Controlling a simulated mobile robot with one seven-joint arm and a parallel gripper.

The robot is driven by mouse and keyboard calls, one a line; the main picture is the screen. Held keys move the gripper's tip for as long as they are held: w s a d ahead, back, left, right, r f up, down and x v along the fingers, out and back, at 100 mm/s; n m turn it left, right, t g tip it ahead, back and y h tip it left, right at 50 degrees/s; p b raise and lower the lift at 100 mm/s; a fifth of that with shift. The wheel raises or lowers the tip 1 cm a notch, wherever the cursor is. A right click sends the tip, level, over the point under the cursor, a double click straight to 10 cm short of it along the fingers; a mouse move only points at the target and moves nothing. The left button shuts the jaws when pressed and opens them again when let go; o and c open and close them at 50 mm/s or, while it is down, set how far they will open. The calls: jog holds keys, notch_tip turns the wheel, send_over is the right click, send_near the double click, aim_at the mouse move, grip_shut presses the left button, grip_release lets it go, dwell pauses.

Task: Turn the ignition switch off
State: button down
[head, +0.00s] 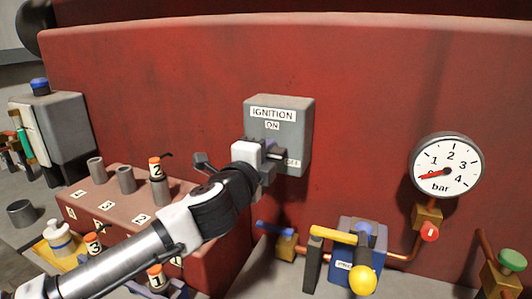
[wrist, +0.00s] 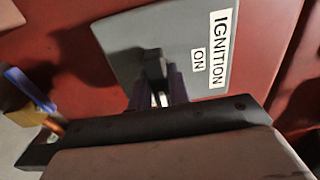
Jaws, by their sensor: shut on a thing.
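The ignition box (head: 297,130) is a grey box on the red engine wall, labelled IGNITION and ON at the top, with a partly covered OFF label (head: 293,162) at its lower right. My gripper (head: 270,148) is at the front of the box. The box also shows tilted in the wrist view (wrist: 185,40). There my gripper (wrist: 160,95) is shut on the dark switch handle (wrist: 153,65). The fingers hide much of the handle in the head view, so its exact angle is hard to tell.
A pressure gauge (head: 447,166) hangs at the right, above a red-knobbed valve (head: 428,220). A yellow-handled valve (head: 335,236) stands below the box. A reddish block (head: 130,205) with numbered sockets and plugs is at the left, beside my arm.

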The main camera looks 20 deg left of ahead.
dwell(0.4)
jog(key=c, duration=1.3)
grip_release()
